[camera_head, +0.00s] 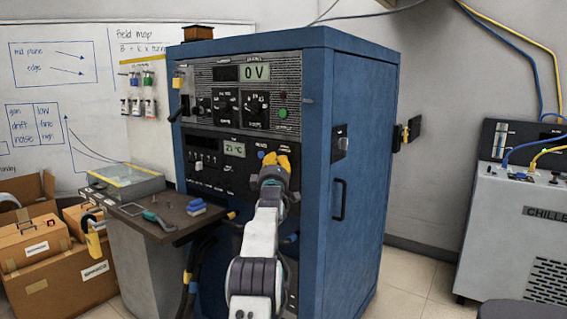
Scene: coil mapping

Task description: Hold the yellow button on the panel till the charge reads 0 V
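The blue cabinet (350,190) stands in the middle with its dark control panel (215,175) facing me. The charge display (255,72) at the top of the panel reads 0 V. My arm reaches up from the bottom, and my gripper (275,161), with yellow parts at its end, is at the right side of the lower panel, beside a blue button (261,154). The yellow button cannot be told apart; my gripper seems to cover that spot. I cannot tell contact or whether the fingers are open.
A lower display (234,149) seems to read 21 °C. A green button (283,113) sits on the upper panel. A side table (150,232) with tools adjoins the cabinet at left, with cardboard boxes (60,270) beyond. A chiller (515,225) stands at right; floor shows between it and the cabinet.

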